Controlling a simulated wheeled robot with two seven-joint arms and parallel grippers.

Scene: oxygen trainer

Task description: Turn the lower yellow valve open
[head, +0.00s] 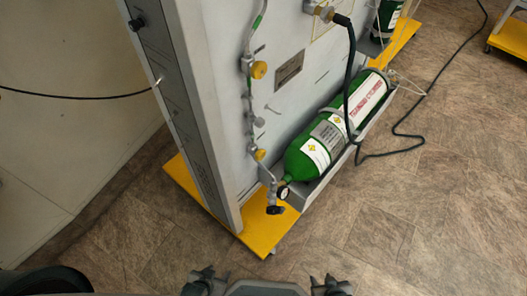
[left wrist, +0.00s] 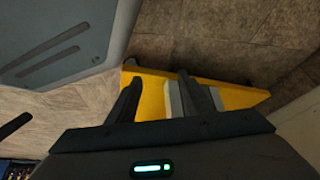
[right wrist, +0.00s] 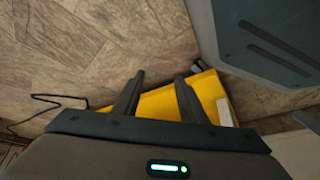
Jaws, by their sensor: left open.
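The lower yellow valve (head: 259,155) is a small knob on the pipe line of the grey panel, just above the neck of the green cylinder. A larger upper yellow valve (head: 259,70) sits higher on the same line. My left gripper (head: 205,274) is at the bottom edge of the head view, well short of the panel, and its fingers stand apart and empty in the left wrist view (left wrist: 160,78). My right gripper (head: 332,281) is also low and away from the panel, open and empty in the right wrist view (right wrist: 160,77). Neither wrist view shows the valves.
The green cylinder (head: 315,148) lies tilted in a grey cradle, with a gauge (head: 284,193) and a black knob (head: 274,210) at its lower end. A yellow base (head: 258,235) juts out below the panel. A black hose (head: 352,100) hangs to the floor. The floor in front is clear.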

